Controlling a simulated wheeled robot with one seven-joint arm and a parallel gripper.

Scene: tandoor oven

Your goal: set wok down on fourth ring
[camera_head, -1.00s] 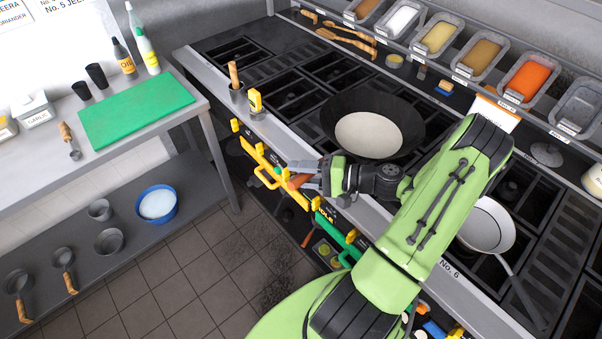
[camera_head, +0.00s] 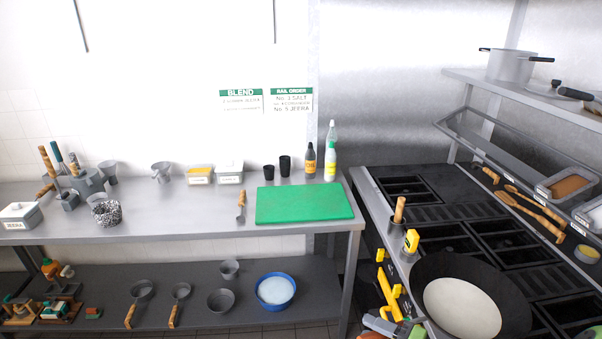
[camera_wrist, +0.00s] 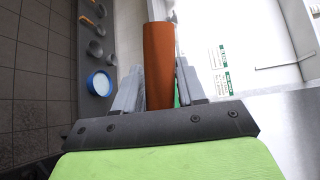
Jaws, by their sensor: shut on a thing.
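The wok (camera_head: 427,275) is a wide dark pan with a pale round inside, at the lower right of the head view, over the front of the range. My gripper (camera_wrist: 158,72) is shut on the wok's brown handle (camera_wrist: 158,45), which stands between the two grey fingers in the wrist view. Only the gripper's tip (camera_head: 385,325) shows at the bottom of the head view. I cannot tell whether the wok touches the range (camera_head: 482,215). The wok hides part of the burners, and I cannot tell which is the fourth ring.
A holder with a wooden handle (camera_head: 399,209) and a yellow-handled tool (camera_head: 411,241) stand at the range's front-left edge, close to the wok. A counter with a green board (camera_head: 303,205) is at left. Wooden utensils (camera_head: 533,212) lie at the back.

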